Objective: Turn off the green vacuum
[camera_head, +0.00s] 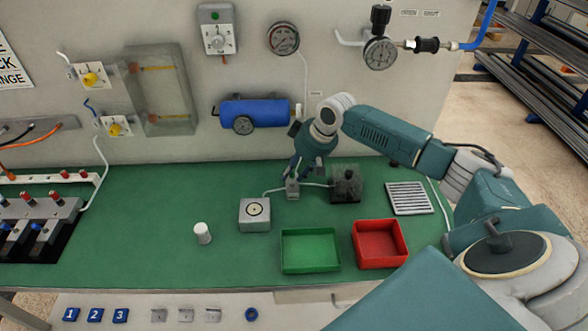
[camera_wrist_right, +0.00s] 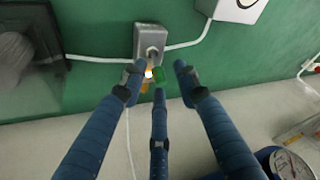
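My right gripper (camera_head: 298,175) reaches down from above at the back of the green worktop, over a small grey box (camera_head: 292,190) with cables at its sides. In the right wrist view, the right gripper's (camera_wrist_right: 158,82) three blue fingers are spread apart. The grey box (camera_wrist_right: 147,38) carries a short metal lever there, with a small bright tip and orange and green patches between the fingertips. I cannot tell whether any finger touches it. No gripper is closed around the lever. I cannot identify a labelled green vacuum. My left gripper is not in view.
A box with a dark knob (camera_head: 346,187) stands right of the grey box, and a pale block with a round disc (camera_head: 255,214) stands front left. A green tray (camera_head: 310,251) and red tray (camera_head: 379,244) lie in front. A blue cylinder (camera_head: 255,112) hangs behind.

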